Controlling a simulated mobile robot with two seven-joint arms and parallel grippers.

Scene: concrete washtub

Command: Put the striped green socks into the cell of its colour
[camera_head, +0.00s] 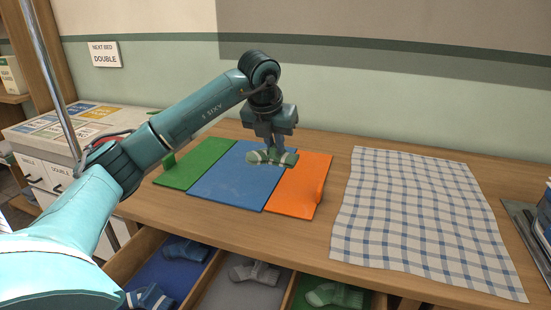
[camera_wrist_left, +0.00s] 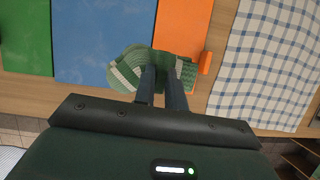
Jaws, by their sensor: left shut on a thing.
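The striped green socks (camera_head: 255,157) hang in my left gripper (camera_head: 273,150), above the seam of the blue and orange panels on the table. In the left wrist view the socks (camera_wrist_left: 124,74) show pale stripes, and the fingers (camera_wrist_left: 163,72) are shut on them. An open drawer at the table's front has a blue cell (camera_head: 151,272), a grey cell (camera_head: 222,297) and a green cell (camera_head: 318,278). The green cell is at the drawer's right, below and in front of my gripper, and holds a green sock bundle (camera_head: 338,295). My right gripper is out of view.
A green panel (camera_head: 198,166), a blue panel (camera_head: 236,180) and an orange panel (camera_head: 292,196) lie side by side. A checked cloth (camera_head: 415,215) covers the table to their right. Blue socks (camera_head: 184,250) and grey socks (camera_head: 254,272) lie in the other cells.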

